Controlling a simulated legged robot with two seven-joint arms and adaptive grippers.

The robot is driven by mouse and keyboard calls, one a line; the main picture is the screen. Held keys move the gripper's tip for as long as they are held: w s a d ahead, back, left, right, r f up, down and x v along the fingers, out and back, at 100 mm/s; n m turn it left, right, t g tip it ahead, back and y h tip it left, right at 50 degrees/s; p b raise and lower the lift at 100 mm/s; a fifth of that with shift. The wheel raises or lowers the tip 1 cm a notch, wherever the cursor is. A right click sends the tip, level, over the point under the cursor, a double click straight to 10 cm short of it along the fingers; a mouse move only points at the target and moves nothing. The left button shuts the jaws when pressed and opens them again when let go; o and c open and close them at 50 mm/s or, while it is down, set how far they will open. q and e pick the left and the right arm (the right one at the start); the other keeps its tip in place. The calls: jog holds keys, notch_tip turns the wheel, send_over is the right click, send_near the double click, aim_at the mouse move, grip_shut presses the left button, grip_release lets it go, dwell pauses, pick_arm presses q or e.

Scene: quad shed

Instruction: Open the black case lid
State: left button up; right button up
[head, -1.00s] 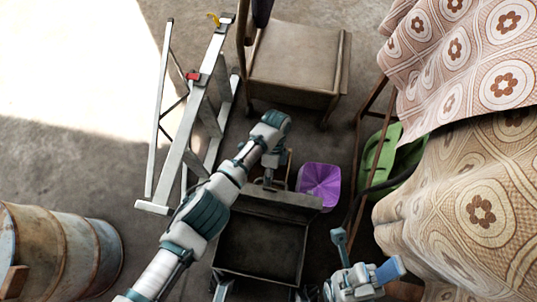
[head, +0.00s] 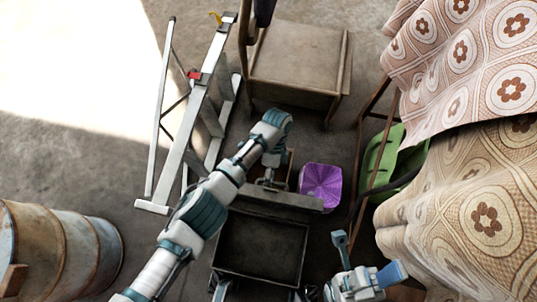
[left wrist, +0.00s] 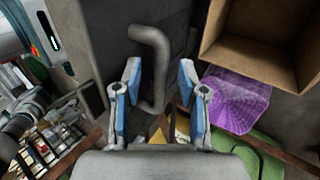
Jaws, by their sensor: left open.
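The black case (head: 262,248) stands open in the lower middle of the head view, its dark inside showing. Its lid (head: 283,203) is raised at the far side, seen nearly edge-on. My left gripper (head: 268,181) is just behind the lid, partly hidden by my own arm. In the left wrist view its blue-padded fingers (left wrist: 160,75) are open, on either side of a grey bent handle (left wrist: 152,45) in front of a dark panel. I cannot tell whether they touch it. My right gripper (head: 367,255) is to the right of the case, its fingers apart and empty.
A purple box (head: 320,186) is right of the lid, with a green object (head: 382,150) further right. A wooden cabinet (head: 298,65) stands behind, a stepladder (head: 190,120) on the left, a rusty barrel (head: 60,250) at lower left. Patterned cloth (head: 475,150) covers the right side.

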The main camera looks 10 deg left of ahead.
pick_arm(q)
notch_tip(320, 180, up, 9)
dwell(0.4)
jog(key=shift+a, duration=0.1)
dwell(0.3)
